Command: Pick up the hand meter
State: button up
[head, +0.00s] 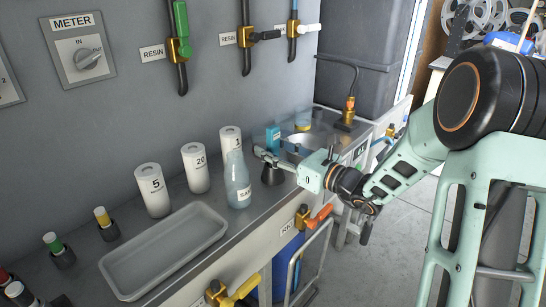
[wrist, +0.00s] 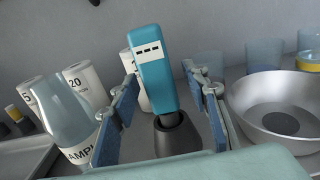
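The hand meter is a teal device with a pale face and dark slots (wrist: 153,75). It stands close to upright in a black holder (wrist: 176,135) at the middle of the wrist view. In the head view, the meter's teal upper part (head: 273,137) shows behind my gripper (head: 264,155), and the black holder (head: 271,175) shows below it. In the wrist view, my gripper (wrist: 165,95) is open, with one blue-padded finger on each side of the meter. Gaps show between the fingers and the meter. The meter's lower end is hidden in the holder.
A glass sample bottle (head: 237,182) stands close left of the gripper, with numbered white canisters (head: 195,168) behind. A metal bowl (wrist: 285,105) and clear beakers (wrist: 263,55) are on the right. A grey tray (head: 165,250) lies on the bench further left.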

grip_shut()
